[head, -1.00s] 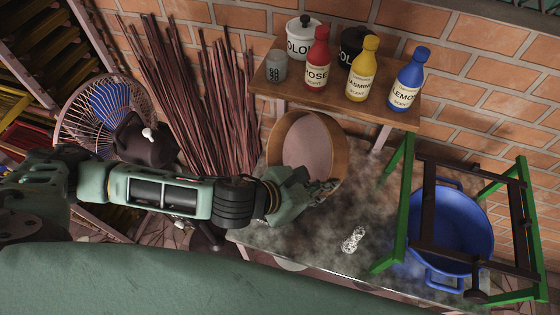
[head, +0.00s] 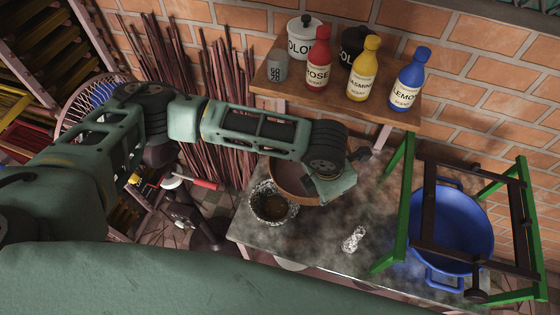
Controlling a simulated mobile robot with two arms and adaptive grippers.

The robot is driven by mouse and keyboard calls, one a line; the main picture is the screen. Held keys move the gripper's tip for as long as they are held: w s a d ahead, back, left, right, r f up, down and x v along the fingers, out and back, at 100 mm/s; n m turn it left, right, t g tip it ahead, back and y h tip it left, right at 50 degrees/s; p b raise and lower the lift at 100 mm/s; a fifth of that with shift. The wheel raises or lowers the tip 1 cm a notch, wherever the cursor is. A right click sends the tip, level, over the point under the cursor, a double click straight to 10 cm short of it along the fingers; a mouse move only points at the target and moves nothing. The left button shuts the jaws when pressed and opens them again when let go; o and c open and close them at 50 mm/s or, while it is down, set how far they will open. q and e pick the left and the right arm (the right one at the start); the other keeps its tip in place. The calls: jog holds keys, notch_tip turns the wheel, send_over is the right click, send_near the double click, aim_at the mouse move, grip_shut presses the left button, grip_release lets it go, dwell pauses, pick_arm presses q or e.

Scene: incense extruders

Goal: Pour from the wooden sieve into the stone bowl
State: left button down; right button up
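The wooden sieve (head: 287,180) is on the grey table, mostly hidden behind my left forearm and wrist. Only its lower left part shows, with a brown inside and a tan rim. The speckled grey stone bowl (head: 257,207) stands upright just left of and in front of the sieve, with something brown inside. The two overlap in the picture, and I cannot tell if they touch. My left gripper (head: 333,190) is at the sieve's right side, pointing down. Its fingers are hidden, so its grip is unclear. My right gripper is not in view.
A crumpled silvery piece (head: 353,239) lies on the table (head: 310,245). A wooden shelf (head: 400,113) behind holds red, yellow and blue bottles, a grey cup and pots. A green-legged frame with a blue basin (head: 465,235) stands right. The table front is clear.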

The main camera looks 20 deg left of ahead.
pick_arm(q)
jog(key=shift+w+d+f+g+y, duration=0.3)
jog(key=shift+f+g+y, duration=0.1)
jog(key=shift+f+y, duration=0.15)
jog(key=shift+s+a+f+g+y, duration=0.2)
jog(key=shift+f+g+y, duration=0.25)
jog(key=shift+f+g, duration=0.05)
jog(key=shift+w+r, duration=0.1)
jog(key=shift+r, duration=2.35)
